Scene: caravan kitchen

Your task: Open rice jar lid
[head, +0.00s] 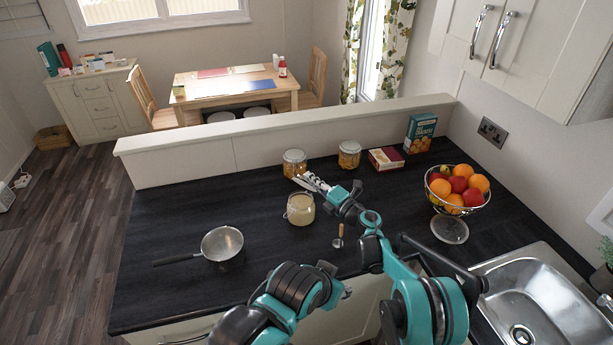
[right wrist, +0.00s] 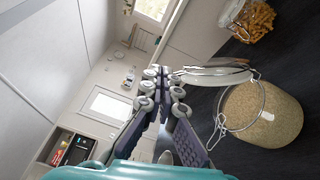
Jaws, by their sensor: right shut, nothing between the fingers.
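The rice jar (head: 300,211) is a clear glass jar of pale grain standing upright on the dark counter. It shows large in the right wrist view (right wrist: 262,118), with its wire clasp hanging loose at the side. Its pale round lid (right wrist: 212,76) is seen nearly edge-on there, tilted up away from the jar's mouth at the hinge side. My right gripper (head: 312,182) is just above and behind the jar. Its fingers (right wrist: 163,84) are shut and empty, with the tips close beside the lid; I cannot tell whether they touch it.
Two other jars (head: 294,163) (head: 349,154), a red box (head: 386,158) and a teal carton (head: 420,132) stand behind along the ledge. A fruit bowl (head: 458,189) is at right near the sink (head: 530,300). A saucepan (head: 222,246) is at left; counter between is clear.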

